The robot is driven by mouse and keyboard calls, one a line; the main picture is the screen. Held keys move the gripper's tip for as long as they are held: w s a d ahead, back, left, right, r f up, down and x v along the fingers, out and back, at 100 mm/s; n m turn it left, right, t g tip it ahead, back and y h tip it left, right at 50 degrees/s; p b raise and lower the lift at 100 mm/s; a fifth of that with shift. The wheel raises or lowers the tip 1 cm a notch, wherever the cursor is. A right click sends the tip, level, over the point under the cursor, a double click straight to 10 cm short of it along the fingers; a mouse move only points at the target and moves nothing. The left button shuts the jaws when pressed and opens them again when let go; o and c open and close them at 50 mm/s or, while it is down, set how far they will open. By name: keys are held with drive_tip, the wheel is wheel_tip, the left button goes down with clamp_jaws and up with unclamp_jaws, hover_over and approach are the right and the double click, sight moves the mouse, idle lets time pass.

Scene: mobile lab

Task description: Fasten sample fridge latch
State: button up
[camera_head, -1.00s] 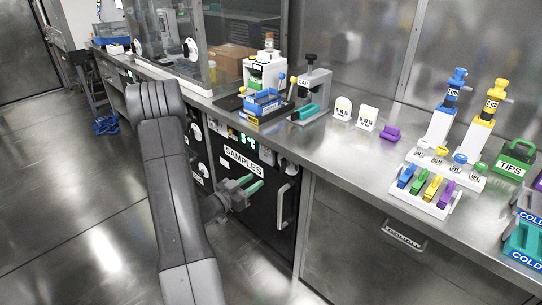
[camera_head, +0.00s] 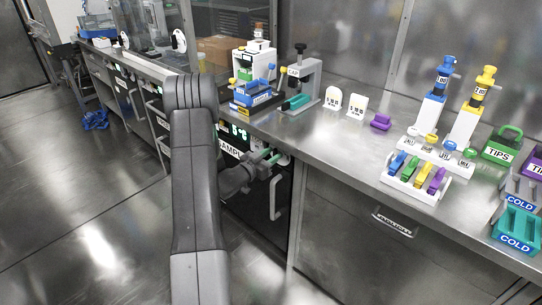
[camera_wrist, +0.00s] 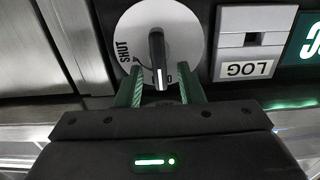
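The sample fridge is a black-fronted unit under the counter with a SAMPLES label (camera_head: 230,149) and a light vertical handle (camera_head: 277,196); its door looks closed. The latch is a round white dial (camera_wrist: 184,28) with a black lever (camera_wrist: 157,60), close ahead in the wrist view. SHUT is printed on the dial's left; another marking at the bottom is mostly hidden by my gripper. The lever's tip points down in that picture, away from SHUT. My gripper (camera_wrist: 163,88) is open, its green fingers on either side of the lever tip. In the head view my gripper (camera_head: 273,158) is at the fridge's upper front.
A LOG plate (camera_wrist: 248,69) and a green-lit display (camera_wrist: 310,40) are right of the dial in the wrist view. The steel counter (camera_head: 330,140) overhangs just above my gripper, with racks and instruments on it.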

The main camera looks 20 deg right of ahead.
clamp_jaws()
drive_tip(key=shift+f+b, duration=0.15)
drive_tip(key=shift+b, duration=0.45)
drive_tip(key=m+b, duration=0.6)
drive_tip(key=b, duration=0.1)
drive_tip(key=s+f+m+b, duration=0.1)
drive_tip(key=m+b, duration=0.5)
drive_tip(key=b, duration=0.1)
drive_tip(key=m+b, duration=0.5)
drive_tip(key=b, duration=0.3)
drive_tip(key=shift+s+d+f+m, duration=0.3)
drive_tip(key=shift+s+f+m, duration=0.05)
drive_tip(key=shift+m, duration=0.05)
